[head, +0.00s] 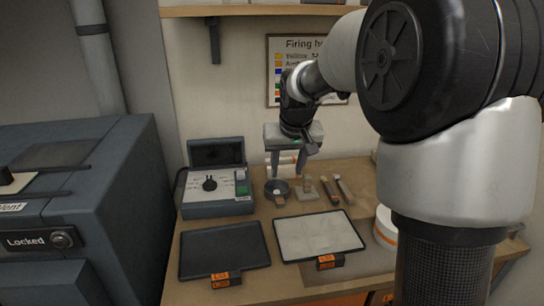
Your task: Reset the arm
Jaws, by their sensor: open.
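My gripper (287,164) hangs at the end of my arm with its fingers pointing down and spread apart. It is open, and nothing shows between the fingers. It is above the back of the wooden bench, in front of the wall. A small dark round dish (277,190) sits on the bench just below it. My arm comes in from the right and hides part of the wall chart and the right side of the bench.
A control box (218,188) with a dial stands at the bench's back left. A dark tray (225,250) and a white-surfaced tray (318,236) lie in front. Brushes (337,190) lie behind. A grey kiln-like cabinet (80,215) marked Locked stands left. A shelf (260,10) runs above.

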